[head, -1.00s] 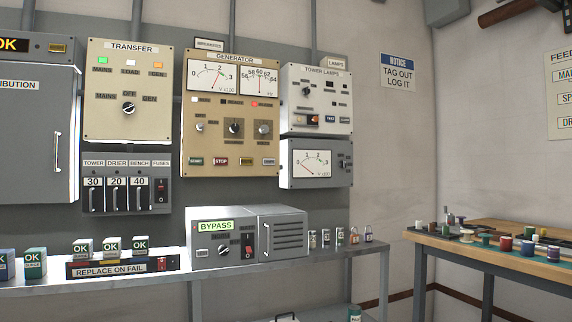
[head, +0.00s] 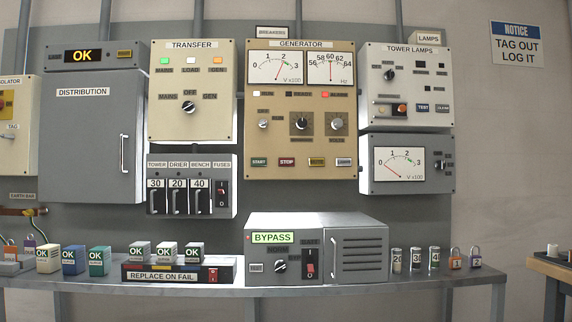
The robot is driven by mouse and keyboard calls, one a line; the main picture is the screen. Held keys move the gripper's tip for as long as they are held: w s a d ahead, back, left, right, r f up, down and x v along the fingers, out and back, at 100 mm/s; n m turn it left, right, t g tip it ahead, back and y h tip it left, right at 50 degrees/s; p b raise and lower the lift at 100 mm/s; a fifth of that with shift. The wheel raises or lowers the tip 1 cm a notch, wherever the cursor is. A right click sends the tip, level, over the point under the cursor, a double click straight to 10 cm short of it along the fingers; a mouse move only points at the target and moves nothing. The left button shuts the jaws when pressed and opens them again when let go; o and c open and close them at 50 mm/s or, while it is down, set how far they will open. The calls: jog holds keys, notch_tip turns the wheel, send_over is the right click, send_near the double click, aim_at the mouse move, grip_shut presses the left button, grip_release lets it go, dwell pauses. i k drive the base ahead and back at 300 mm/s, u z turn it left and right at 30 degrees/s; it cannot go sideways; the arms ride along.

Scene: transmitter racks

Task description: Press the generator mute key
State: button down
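The beige generator panel (head: 299,200) hangs on the wall at the middle of the head view. Its bottom row holds a green start key (head: 259,162), a red stop key (head: 287,162), a yellow key (head: 316,162) and a pale key (head: 344,162). The lettering on the yellow and pale keys is too small to read surely, so I cannot tell which is the mute key. A red lamp (head: 325,94) glows on the panel, under two dial meters. My gripper is not in view.
A grey shelf (head: 420,282) runs below the panels. On it stand the bypass box (head: 355,222), below the generator panel, and several small blocks, cylinders and padlocks. The transfer panel (head: 190,130) is on the left, the tower lamps panel (head: 405,115) on the right. A workbench (head: 548,268) shows at right.

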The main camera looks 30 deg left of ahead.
aim_at(313, 162)
jog(key=u, duration=0.8)
jog(key=i, duration=0.75)
jog(key=u, duration=0.85)
